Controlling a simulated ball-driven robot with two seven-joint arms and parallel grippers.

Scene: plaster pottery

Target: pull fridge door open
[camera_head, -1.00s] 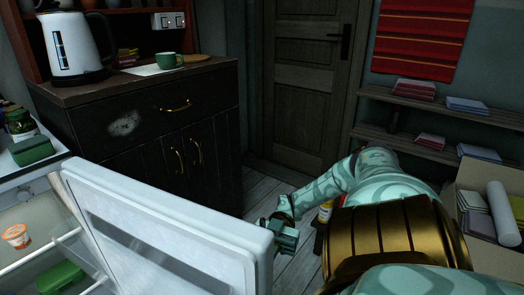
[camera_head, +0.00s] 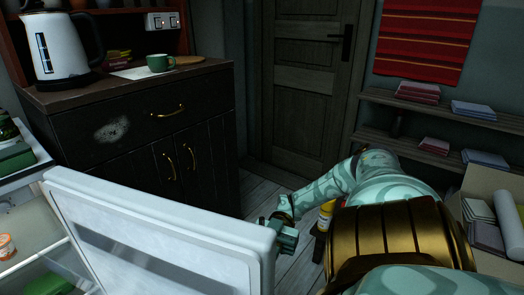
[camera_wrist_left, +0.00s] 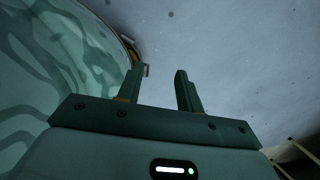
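The fridge interior (camera_head: 28,235) shows at the far left. My left gripper (camera_wrist_left: 160,90) is open and empty in the left wrist view; it is not in the head view.
A dark cabinet (camera_head: 140,130) with a kettle (camera_head: 62,48) and a green cup (camera_head: 160,62) stands behind the door. An orange-and-white tub (camera_head: 6,246) sits inside the fridge. Shelves with books (camera_head: 418,93) and a cardboard box (camera_head: 475,185) are at right. Some wooden floor shows between.

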